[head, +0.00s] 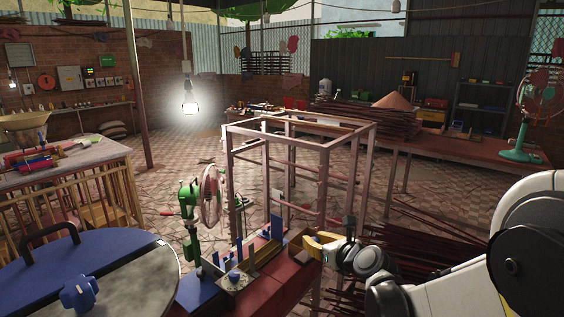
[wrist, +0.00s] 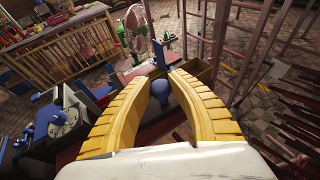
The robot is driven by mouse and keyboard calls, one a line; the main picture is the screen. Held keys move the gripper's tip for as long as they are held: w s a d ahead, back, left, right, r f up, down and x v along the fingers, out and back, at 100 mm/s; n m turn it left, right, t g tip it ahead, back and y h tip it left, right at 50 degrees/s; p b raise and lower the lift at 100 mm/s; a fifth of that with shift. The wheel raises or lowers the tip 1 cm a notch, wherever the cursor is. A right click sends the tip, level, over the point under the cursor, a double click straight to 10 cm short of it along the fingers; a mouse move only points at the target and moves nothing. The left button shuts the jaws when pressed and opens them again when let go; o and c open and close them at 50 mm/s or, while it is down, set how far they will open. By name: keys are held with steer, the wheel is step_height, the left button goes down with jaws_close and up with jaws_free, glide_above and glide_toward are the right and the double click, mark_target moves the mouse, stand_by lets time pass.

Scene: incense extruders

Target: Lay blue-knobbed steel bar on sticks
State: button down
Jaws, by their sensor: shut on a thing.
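My gripper (head: 312,246) is low over the red bench at the middle, beside a small open wooden box (head: 296,240). In the wrist view its yellow ribbed fingers (wrist: 163,76) curve round a blue knob (wrist: 160,92), the grip part of the steel bar. The steel of the bar is hidden below the knob and fingers, so I cannot tell whether it touches anything. Yellowish-tan strips, possibly the sticks (head: 263,253), lie on the bench to the left of the gripper, near blue upright plates (head: 277,228). Their detail is too small to tell.
A tall metal frame (head: 324,148) stands close behind the gripper. A green fan (head: 208,193) stands left of the bench. Dark sticks lie on the floor at the right (head: 440,240).

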steer(key=s+d+f+m+h+b, duration=0.1)
steer(key=s+d+f+b, duration=0.1)
steer(key=s+d, duration=0.8)
steer(key=shift+s+f+t+h, duration=0.3)
steer(key=shift+s+t, duration=0.1)
steer(key=shift+s, duration=0.75)
